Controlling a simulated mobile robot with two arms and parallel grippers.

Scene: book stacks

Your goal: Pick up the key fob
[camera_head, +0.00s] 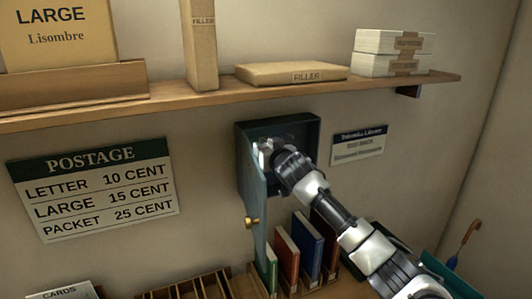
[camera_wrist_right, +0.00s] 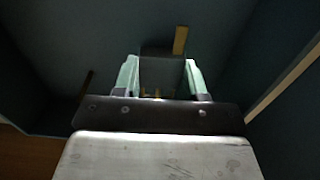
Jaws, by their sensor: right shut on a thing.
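My right gripper (camera_head: 268,150) reaches into an open dark green wall cabinet (camera_head: 310,130), whose door (camera_head: 253,200) with a brass knob hangs open at the left. In the right wrist view the gripper's two pale green fingers (camera_wrist_right: 161,78) stand on either side of a dark, dim block (camera_wrist_right: 161,72), which looks like the key fob. The gripper is shut on it inside the cabinet. Small brass-coloured bits show at its lower edge. The fob cannot be made out in the head view, where the gripper covers it. My left gripper is not in view.
A wooden shelf (camera_head: 215,97) with boxes runs above the cabinet. Upright books (camera_head: 308,245) and wooden dividers (camera_head: 190,288) stand below it. A postage sign (camera_head: 95,190) and a small library sign (camera_head: 359,145) flank the cabinet. A brass-coloured strip (camera_wrist_right: 180,40) shows deeper inside.

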